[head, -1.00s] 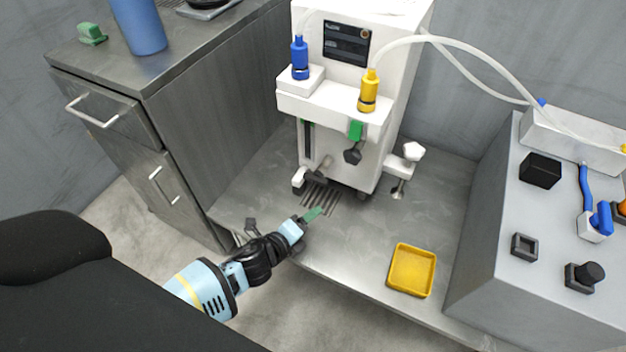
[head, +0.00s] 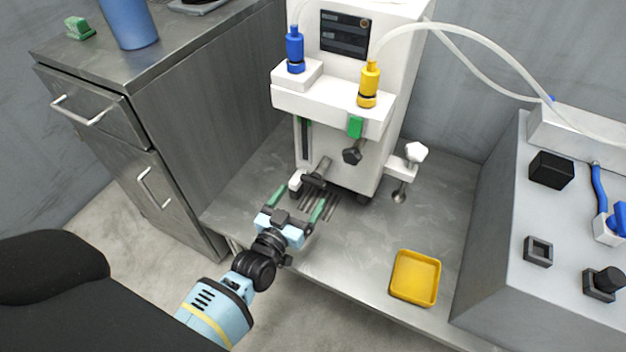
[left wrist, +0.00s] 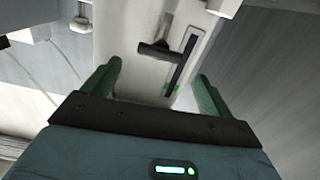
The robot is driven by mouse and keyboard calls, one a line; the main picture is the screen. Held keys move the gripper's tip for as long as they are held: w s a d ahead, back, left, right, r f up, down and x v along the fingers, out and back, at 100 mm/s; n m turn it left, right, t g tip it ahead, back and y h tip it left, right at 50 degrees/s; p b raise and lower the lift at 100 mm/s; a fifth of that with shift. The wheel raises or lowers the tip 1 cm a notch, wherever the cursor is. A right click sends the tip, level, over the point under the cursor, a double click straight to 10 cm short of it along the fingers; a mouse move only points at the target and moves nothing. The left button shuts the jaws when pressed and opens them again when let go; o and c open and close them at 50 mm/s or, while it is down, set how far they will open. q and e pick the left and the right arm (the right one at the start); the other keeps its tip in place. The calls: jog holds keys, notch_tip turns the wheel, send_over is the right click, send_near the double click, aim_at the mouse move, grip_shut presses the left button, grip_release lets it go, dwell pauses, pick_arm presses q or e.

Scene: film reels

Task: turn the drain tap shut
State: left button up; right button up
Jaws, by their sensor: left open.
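The drain tap (head: 313,181) is a dark crosswise handle on a short grey stem, low on the front of the white machine (head: 375,150). In the left wrist view the dark handle (left wrist: 156,49) lies ahead of the fingers, above the middle. My left gripper (head: 297,203) is open, its two green fingers apart and pointing at the machine's base. It is just short of the tap, with nothing between the fingers. The fingers also show in the left wrist view (left wrist: 159,72), one on each side. My right gripper is not in view.
A slotted drain grate (head: 328,207) lies under the tap. A yellow tray (head: 415,278) stands on the metal shelf. A metal cabinet (head: 205,130) is close on the left. Open shelf lies between.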

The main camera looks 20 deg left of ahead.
aim_at(312, 183)
pick_arm(q)
jog(key=w+b, duration=0.1)
jog(key=w, duration=0.5)
jog(key=shift+d+f+b, duration=0.1)
jog(key=shift+f+b, duration=0.05)
jog(key=shift+b, duration=0.25)
jog(key=shift+w, duration=0.6)
jog(key=c, duration=1)
jog(key=shift+m, duration=0.5)
jog(key=o, duration=1)
